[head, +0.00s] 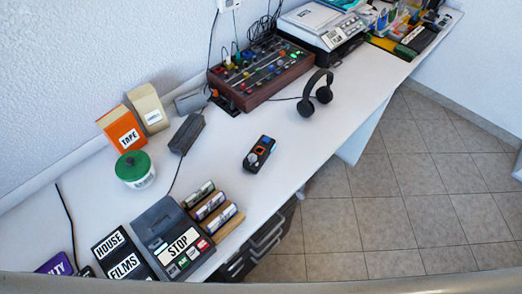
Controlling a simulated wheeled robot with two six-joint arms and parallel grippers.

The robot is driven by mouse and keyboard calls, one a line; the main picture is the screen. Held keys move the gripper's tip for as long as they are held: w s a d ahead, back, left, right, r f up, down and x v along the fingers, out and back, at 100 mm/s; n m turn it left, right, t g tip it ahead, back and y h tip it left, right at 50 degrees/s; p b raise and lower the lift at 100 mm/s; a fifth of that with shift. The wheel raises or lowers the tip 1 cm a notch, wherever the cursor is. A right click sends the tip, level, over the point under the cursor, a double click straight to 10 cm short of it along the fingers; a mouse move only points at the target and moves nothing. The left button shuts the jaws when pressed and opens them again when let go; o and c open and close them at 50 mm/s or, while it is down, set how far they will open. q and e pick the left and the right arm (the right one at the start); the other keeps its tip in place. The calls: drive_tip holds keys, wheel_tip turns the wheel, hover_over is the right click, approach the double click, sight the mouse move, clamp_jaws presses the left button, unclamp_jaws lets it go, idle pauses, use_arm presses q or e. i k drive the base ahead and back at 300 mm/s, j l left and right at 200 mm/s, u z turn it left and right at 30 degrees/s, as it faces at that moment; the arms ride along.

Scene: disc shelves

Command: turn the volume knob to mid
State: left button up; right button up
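A small black box (259,154) lies on the white desk near its front edge. A wooden-sided mixer (260,72) with several coloured knobs stands farther back against the wall. Neither of my grippers is in view.
Black headphones (315,93) stand right of the mixer. A tape player marked STOP (172,235), a rack of rolls (213,209), a green-lidded jar (134,168) and an orange TAPE box (122,130) are at the left. Desk (225,165) around the black box is clear.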

sight(252, 158)
drive_tip(key=k+j+z, duration=0.15)
drive_tip(key=k+z, duration=0.25)
drive_tip(key=k, duration=0.3)
drive_tip(key=k+z, duration=0.45)
drive_tip(key=k, duration=0.25)
